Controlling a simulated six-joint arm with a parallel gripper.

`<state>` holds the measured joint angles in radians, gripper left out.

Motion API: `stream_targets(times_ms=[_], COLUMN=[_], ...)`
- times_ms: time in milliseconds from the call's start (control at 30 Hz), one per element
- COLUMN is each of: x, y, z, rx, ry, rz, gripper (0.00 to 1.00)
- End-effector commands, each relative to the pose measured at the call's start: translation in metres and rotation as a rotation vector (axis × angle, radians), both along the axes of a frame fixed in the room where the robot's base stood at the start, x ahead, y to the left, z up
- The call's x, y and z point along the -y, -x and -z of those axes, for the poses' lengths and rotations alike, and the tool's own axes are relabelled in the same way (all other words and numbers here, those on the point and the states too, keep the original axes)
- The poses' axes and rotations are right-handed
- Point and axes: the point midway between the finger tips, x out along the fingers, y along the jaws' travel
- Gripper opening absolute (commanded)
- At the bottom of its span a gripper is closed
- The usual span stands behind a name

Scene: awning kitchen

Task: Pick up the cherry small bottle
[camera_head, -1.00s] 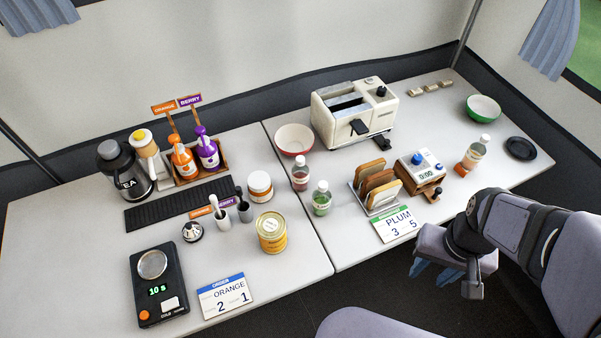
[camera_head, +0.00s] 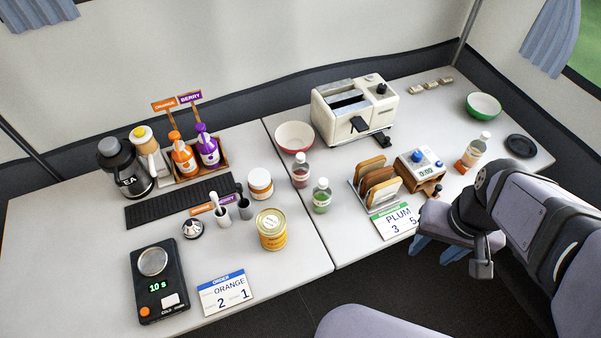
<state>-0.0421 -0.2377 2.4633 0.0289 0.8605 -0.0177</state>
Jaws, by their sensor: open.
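A small clear bottle with dark reddish contents and a white cap (camera_head: 300,170) stands upright on the counter, in front of the red-and-white bowl. It looks like the cherry one, but its label is too small to read. A similar small bottle with green contents (camera_head: 321,197) stands just in front and to the right of it. My gripper (camera_head: 442,250) is at the lower right, by the counter's front edge, with its blue fingers partly hidden by my arm. It is open, holds nothing visible and is well apart from both bottles.
A rack of bread slices (camera_head: 355,198), a timer box (camera_head: 420,172) and a PLUM card (camera_head: 396,222) stand between my gripper and the bottles. A toaster (camera_head: 353,108) stands behind. A yellow can (camera_head: 272,230) and a white jar (camera_head: 260,184) stand left of the bottles.

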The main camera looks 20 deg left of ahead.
Motion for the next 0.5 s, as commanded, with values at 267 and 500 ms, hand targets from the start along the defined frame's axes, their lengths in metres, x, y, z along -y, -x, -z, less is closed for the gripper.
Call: stream_targets(times_ms=[267, 500], x=[-0.061, -0.161], y=[-0.06, -0.125], z=[0.012, 0.019], rx=[0.185, 0.454], ry=[-0.078, -0.182], rz=[-0.117, -0.245], gripper=[0.41, 0.41])
